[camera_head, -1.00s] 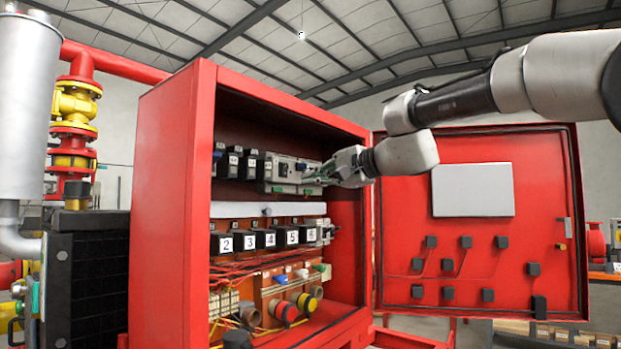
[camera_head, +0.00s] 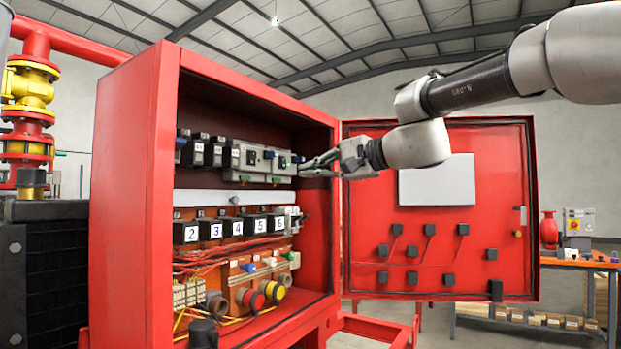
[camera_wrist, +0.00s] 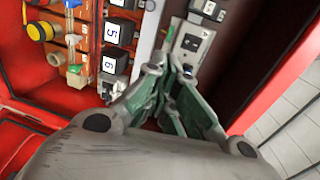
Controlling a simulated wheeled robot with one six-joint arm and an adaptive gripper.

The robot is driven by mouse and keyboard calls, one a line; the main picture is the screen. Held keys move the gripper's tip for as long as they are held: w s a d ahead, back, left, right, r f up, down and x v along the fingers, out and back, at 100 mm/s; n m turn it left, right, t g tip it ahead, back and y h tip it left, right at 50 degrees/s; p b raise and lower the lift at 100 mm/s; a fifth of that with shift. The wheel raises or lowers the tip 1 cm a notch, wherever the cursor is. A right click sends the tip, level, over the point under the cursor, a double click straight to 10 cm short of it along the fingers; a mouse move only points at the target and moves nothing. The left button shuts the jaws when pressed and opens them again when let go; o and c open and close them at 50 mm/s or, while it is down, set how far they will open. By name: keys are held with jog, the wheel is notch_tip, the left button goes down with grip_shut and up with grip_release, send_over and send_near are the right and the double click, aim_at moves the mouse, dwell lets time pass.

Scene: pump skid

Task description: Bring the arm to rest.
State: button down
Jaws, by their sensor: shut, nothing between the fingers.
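My gripper (camera_head: 308,169) is shut and empty at the open right side of the red cabinet (camera_head: 128,200). Its fingertips point left, toward the grey module with a black switch (camera_head: 255,158) on the upper row. In the wrist view the closed green fingers of my gripper (camera_wrist: 172,75) lie in front of the grey switch module (camera_wrist: 192,43). I cannot tell whether the tips touch anything. My arm reaches in from the upper right, in front of the open door.
The red door (camera_head: 435,270) stands open to the right. Numbered black blocks (camera_head: 235,228) sit on the lower row, with cables and round connectors (camera_head: 273,290) below. A workbench (camera_head: 580,263) stands at far right. Red and yellow piping (camera_head: 30,110) rises at left.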

jog(key=s+d+f+n+g+h, duration=0.25)
jog(key=s+d+f, duration=0.2)
jog(key=f, duration=0.45)
jog(key=s+d+f+n+g+h, duration=0.25)
jog(key=d+f, duration=0.25)
jog(key=f, duration=0.5)
jog(key=s+d+f+n+h, duration=0.1)
jog(key=s+d+f+h, duration=0.3)
jog(key=s+d, duration=0.5)
jog(key=s+d+f+n+h, duration=0.1)
jog(key=s+d+f+h, duration=0.2)
jog(key=s+d+f, duration=0.6)
jog(key=shift+s+d+f+n+g+h, duration=0.15)
jog(key=shift+s+d+n+g+h, duration=0.2)
jog(key=shift+s+d, duration=0.5)
